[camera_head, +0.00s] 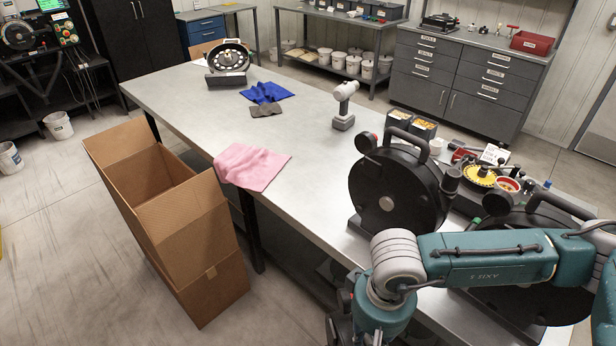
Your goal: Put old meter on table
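A round black seed meter (393,195) with a top handle stands upright on the grey metal table (190,112). A second black meter (540,225) stands nearer the right edge, partly hidden behind my teal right arm. A smaller round meter with an open face (228,62) rests on a stand at the far end. I cannot tell which one is the old meter. My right arm reaches in from the right and bends down at the table's front edge. Dark parts of its gripper (343,328) show at the bottom edge, with its fingertips unclear. My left gripper is out of view.
An open cardboard box (215,255) stands on the floor against the table's front. The table's middle is largely clear.

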